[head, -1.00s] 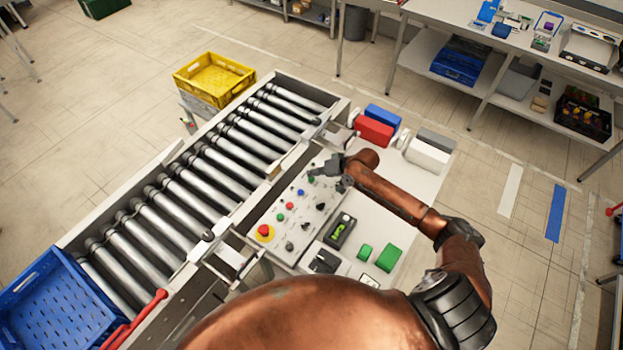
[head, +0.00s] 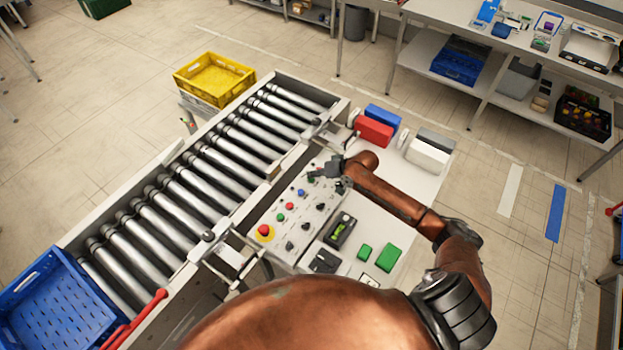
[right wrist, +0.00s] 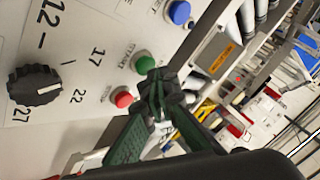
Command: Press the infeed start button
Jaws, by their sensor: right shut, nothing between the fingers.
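The control panel (head: 272,249) beside the conveyor carries a near green button (head: 281,217), a red button (head: 290,206), a blue button (head: 301,192) and dark knobs. My right gripper (head: 317,173) is shut and empty over the panel's far end. In the right wrist view its fingertips (right wrist: 158,88) are right at the edge of a far green button (right wrist: 146,63); I cannot tell if they touch it. A blue button (right wrist: 180,12) and a red button (right wrist: 123,99) flank that green one. My left gripper is not in view.
A red emergency stop (head: 264,231) on yellow is at the panel's near end. A black dial (right wrist: 35,91) is near the fingers. Red (head: 373,132) and white (head: 427,157) boxes stand beyond the arm. The roller conveyor (head: 200,170) has a blue crate (head: 62,265) at its near end.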

